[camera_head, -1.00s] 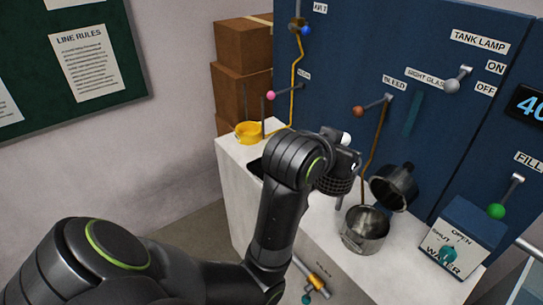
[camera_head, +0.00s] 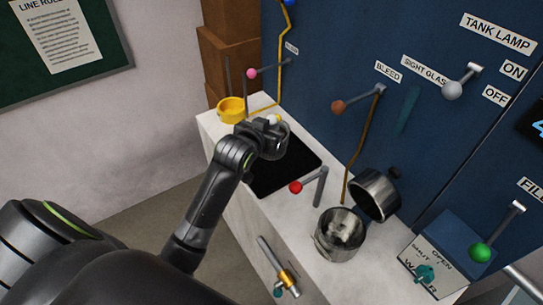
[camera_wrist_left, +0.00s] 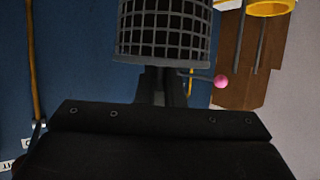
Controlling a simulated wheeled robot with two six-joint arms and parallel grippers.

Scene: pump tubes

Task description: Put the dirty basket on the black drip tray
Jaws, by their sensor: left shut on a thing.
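The dark mesh basket (camera_wrist_left: 165,28) hangs in the grip of my left gripper (camera_head: 266,132), in view at the top of the left wrist view. In the head view the gripper and wrist cover most of it. The black drip tray (camera_head: 292,168) lies flat on the white counter, partly covered by my left arm. The gripper with the basket is over the tray's far left part; I cannot tell whether the basket touches it. Whether the basket holds anything is hidden. My right gripper is not in view.
A red-knobbed lever (camera_head: 296,187) stands at the tray's right edge. A steel pot (camera_head: 338,236) with its lid (camera_head: 374,194) raised stands further right. A yellow cup (camera_head: 231,109) stands at the counter's left end, near a pink-knobbed lever (camera_head: 252,73).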

